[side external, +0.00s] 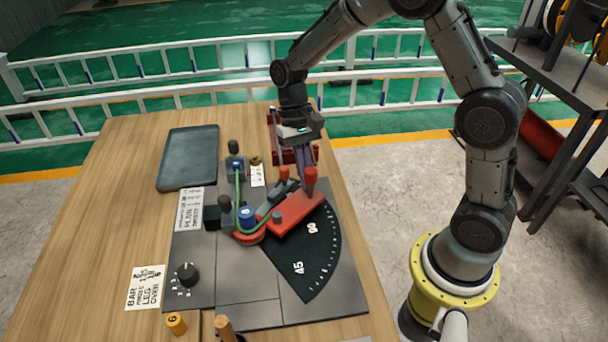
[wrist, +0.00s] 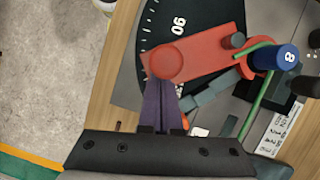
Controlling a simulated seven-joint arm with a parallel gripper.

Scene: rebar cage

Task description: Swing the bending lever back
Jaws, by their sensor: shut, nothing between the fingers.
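The red bending lever (side external: 292,215) lies across the black angle dial (side external: 318,262), pointing up and right near the 90 mark. Its upright red knob (side external: 311,178) stands at the outer end; the wrist view shows the lever (wrist: 215,52) with its round red knob (wrist: 172,62) from above. A green bar (side external: 238,195) runs by the blue "8" post (side external: 247,215) and bends near the lever's pivot. My gripper (side external: 305,188) is shut and empty, its purple fingers (wrist: 163,88) pointing down right beside the knob. I cannot tell whether they touch it.
A grey tray (side external: 188,158) lies at the back left of the wooden table. A dark red rack (side external: 290,140) stands behind my gripper. A black dial knob (side external: 187,273) and orange-topped pegs (side external: 176,323) are near the front. The table's left side is mostly clear.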

